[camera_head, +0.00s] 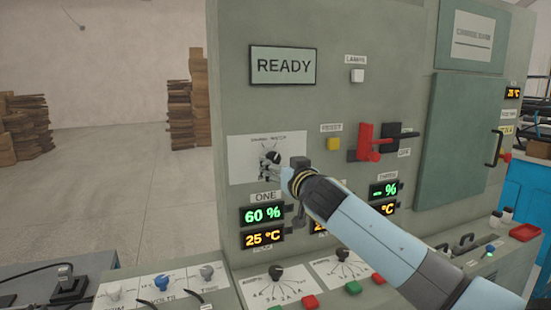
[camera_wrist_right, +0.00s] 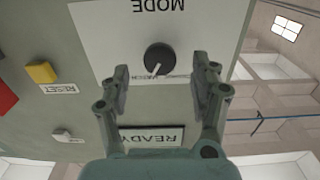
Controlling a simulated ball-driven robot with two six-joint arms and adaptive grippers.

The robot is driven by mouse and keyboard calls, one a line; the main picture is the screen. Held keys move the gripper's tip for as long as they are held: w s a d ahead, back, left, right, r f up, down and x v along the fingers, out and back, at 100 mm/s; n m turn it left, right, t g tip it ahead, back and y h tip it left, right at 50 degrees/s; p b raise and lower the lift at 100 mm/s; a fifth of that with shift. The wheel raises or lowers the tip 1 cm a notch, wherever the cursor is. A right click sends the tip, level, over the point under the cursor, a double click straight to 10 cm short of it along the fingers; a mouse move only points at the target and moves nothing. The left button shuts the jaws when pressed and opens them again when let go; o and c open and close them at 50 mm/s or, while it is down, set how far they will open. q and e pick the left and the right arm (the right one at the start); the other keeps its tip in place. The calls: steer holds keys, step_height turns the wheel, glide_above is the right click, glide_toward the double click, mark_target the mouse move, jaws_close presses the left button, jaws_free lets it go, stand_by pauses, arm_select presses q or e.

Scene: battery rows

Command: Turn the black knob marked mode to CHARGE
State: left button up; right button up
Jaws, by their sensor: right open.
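The black mode knob (camera_wrist_right: 159,58) sits on a white plate (camera_wrist_right: 100,30) lettered MODE, upside down in the right wrist view. Its white pointer line aims down and slightly left there, toward small print I cannot read surely. My right gripper (camera_wrist_right: 162,82) is open and empty, with one finger on each side of the knob's line. The knob appears beyond the fingertips, and I see no contact. In the head view the right gripper (camera_head: 283,165) is in front of the plate (camera_head: 242,160) and partly hides the knob (camera_head: 273,157). My left gripper is not in view.
A READY display (camera_head: 283,66) is above the plate. A yellow reset button (camera_head: 333,144) and a red lever (camera_head: 366,143) are to the right. Below are lit readouts (camera_head: 262,215) and a sloped desk with dials (camera_head: 265,275). Open floor lies left of the cabinet.

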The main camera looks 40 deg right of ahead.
mark_target(274, 161)
steer(key=shift+x, duration=1.6)
steer(key=shift+c, duration=0.2)
steer(key=c, duration=1.1)
